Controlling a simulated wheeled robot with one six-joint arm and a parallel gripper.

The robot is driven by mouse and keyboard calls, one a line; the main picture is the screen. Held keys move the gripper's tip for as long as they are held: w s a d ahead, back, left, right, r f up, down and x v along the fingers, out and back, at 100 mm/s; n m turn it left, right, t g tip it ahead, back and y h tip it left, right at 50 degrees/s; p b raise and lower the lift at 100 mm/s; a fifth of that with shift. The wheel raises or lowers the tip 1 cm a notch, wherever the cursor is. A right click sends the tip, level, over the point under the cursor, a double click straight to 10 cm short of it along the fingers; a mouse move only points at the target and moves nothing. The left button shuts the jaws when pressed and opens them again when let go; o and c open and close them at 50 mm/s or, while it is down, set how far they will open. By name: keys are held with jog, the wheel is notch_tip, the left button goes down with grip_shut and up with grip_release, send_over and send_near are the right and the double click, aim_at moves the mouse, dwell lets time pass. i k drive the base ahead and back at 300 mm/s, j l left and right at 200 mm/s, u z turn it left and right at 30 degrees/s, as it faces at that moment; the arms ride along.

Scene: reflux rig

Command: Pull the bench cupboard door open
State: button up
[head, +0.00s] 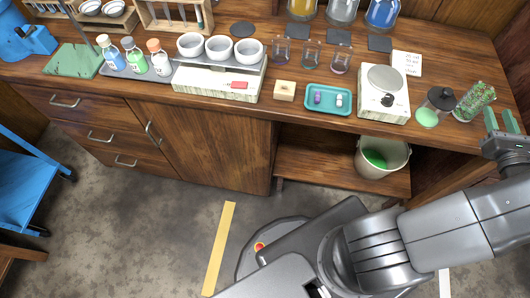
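The bench cupboard door (215,148) is a dark wooden panel below the bench top, left of centre. It looks shut, flush with the bench front. Its metal bar handle (152,134) stands upright near the door's left edge. My gripper (501,121) is at the far right edge of the view, with two green fingertips pointing up and apart. It is open, and I see nothing between the fingers. It is far from the door and its handle, near the right end of the bench.
Drawers (100,137) with handles lie left of the door. An open shelf (340,175) right of it holds a bucket (382,157). Glassware and a hotplate (384,92) crowd the bench top. The floor (140,235) before the door is clear.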

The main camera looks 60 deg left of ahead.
aim_at(223, 150)
jog(key=k+u, duration=0.1)
jog(key=u, duration=0.4)
jog(key=k+u, duration=0.1)
jog(key=u, duration=0.4)
jog(key=k+u, duration=0.1)
jog(key=u, duration=0.8)
jog(key=i+u, duration=0.1)
jog(key=u, duration=0.35)
jog(key=l+u, duration=0.1)
jog(key=u, duration=0.3)
jog(key=i+l+u, duration=0.1)
jog(key=u, duration=0.35)
